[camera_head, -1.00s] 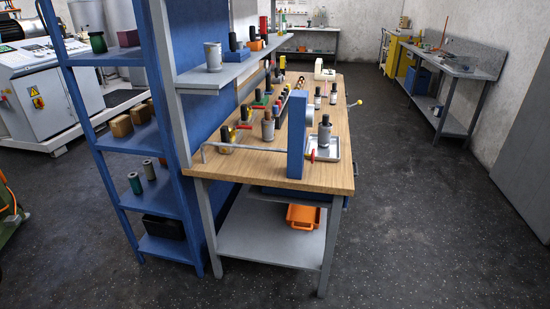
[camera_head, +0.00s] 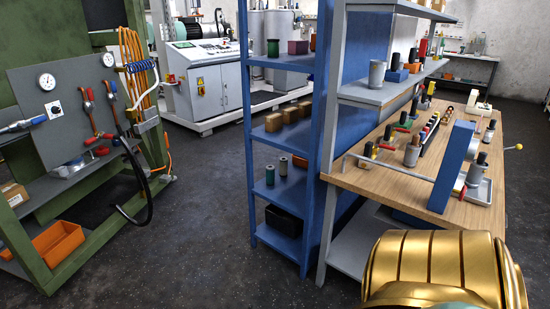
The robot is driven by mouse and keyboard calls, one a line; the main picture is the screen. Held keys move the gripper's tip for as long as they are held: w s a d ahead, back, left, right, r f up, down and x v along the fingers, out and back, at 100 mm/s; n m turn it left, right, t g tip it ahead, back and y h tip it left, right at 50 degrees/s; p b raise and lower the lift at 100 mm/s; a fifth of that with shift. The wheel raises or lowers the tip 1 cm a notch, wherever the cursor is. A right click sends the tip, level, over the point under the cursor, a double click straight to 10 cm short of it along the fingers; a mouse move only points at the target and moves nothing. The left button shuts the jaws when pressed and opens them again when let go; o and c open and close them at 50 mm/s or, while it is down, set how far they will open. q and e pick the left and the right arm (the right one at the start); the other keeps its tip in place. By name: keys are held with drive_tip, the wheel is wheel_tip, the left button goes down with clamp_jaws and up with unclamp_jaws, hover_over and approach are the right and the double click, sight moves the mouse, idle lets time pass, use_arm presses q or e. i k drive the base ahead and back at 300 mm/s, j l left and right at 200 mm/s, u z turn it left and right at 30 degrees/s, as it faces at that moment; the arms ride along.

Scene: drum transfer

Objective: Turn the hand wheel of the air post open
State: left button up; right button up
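No air post with a hand wheel can be made out for certain. At the left is a grey panel (camera_head: 62,110) on a green frame (camera_head: 22,62), with round gauges (camera_head: 108,59), copper-coloured pipes with red parts (camera_head: 90,112), and coiled orange hoses (camera_head: 133,62). A black hose (camera_head: 147,205) hangs from its right side. Whether any of its small fittings is a hand wheel is too small to tell. Neither of my grippers is in view.
A blue shelf rack (camera_head: 285,125) and a wooden-topped workbench (camera_head: 400,182) with tools stand at the right. A white machine cabinet (camera_head: 205,88) stands behind. An orange bin (camera_head: 58,243) sits low in the green frame. Dark floor (camera_head: 205,215) lies clear between frame and rack.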

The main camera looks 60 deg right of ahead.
sight(462, 192)
drive_tip(key=k+l+u, duration=0.45)
drive_tip(key=l, duration=0.4)
drive_tip(key=k+l+u, duration=0.5)
drive_tip(key=k+l, duration=2.5)
